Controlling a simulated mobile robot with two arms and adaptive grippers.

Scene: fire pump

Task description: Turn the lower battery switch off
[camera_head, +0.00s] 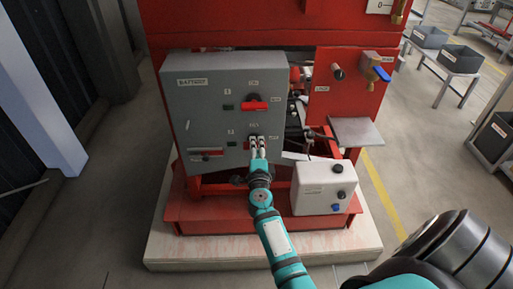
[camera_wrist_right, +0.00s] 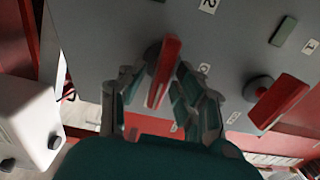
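The grey battery box (camera_head: 205,120) is on the red pump frame in the head view. Its upper switch, with a red handle (camera_head: 255,106), lies about level. The lower battery switch sits below it and is mostly hidden by my right gripper (camera_head: 257,143). In the right wrist view, the lower switch's red handle (camera_wrist_right: 163,75) stands between the open fingers of my right gripper (camera_wrist_right: 160,85). A gap shows on the left side of the handle; contact on the right side is unclear. The upper switch's handle (camera_wrist_right: 280,102) is to the right there. My left gripper is not in view.
A white box (camera_head: 322,187) with knobs stands right of my right forearm, and also shows in the wrist view (camera_wrist_right: 25,125). A red lever (camera_head: 206,152) is at the box's lower left. A grey plate (camera_head: 356,132) sticks out at right.

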